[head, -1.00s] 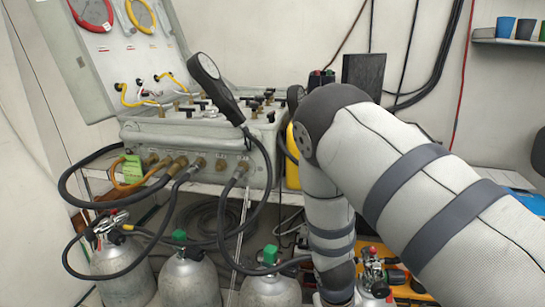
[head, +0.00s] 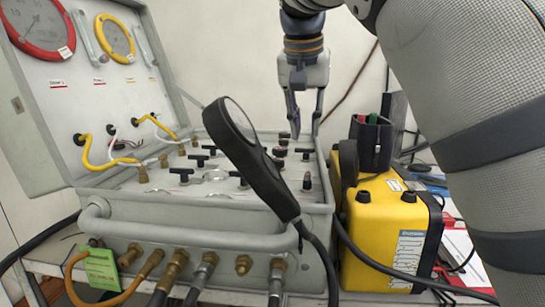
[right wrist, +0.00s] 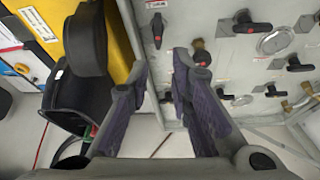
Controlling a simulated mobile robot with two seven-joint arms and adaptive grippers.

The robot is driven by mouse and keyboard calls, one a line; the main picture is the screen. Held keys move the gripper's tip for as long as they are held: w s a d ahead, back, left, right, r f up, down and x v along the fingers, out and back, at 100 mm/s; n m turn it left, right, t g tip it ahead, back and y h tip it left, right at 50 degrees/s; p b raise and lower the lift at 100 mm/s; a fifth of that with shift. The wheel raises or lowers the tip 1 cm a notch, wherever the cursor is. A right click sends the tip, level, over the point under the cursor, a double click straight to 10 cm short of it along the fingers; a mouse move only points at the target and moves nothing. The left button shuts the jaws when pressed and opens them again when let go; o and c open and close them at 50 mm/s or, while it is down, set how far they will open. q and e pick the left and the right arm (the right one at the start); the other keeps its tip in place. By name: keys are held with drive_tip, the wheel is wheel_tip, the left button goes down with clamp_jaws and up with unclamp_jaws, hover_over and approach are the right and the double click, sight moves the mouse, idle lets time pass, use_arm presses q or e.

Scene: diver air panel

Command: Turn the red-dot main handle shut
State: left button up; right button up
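The grey air panel (head: 215,222) stands open in the head view, with several black T-handles on its top face. In the right wrist view, one black handle (right wrist: 157,30) lies just beyond the gap between my fingertips, with a small red mark at its near end. Another black handle (right wrist: 252,28) farther right also shows red. I cannot tell for sure which is the red-dot main handle. My right gripper (head: 305,130) points down over the panel's back right part, open and empty; its fingers also show in the right wrist view (right wrist: 161,68). My left gripper is out of view.
A yellow case (head: 385,225) with a black holder (head: 370,142) is close on the right. Hoses leave the panel's front. The raised lid (head: 75,90) is at left.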

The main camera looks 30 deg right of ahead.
approach(308, 174)
drive_tip(key=shift+s+d+f, duration=0.1)
drive_tip(key=shift+d+f, duration=0.1)
drive_tip(key=shift+f, duration=0.15)
drive_tip(key=x, duration=0.7)
drive_tip(key=shift+w, duration=0.25)
drive_tip(key=shift+c, duration=0.4)
clamp_jaws()
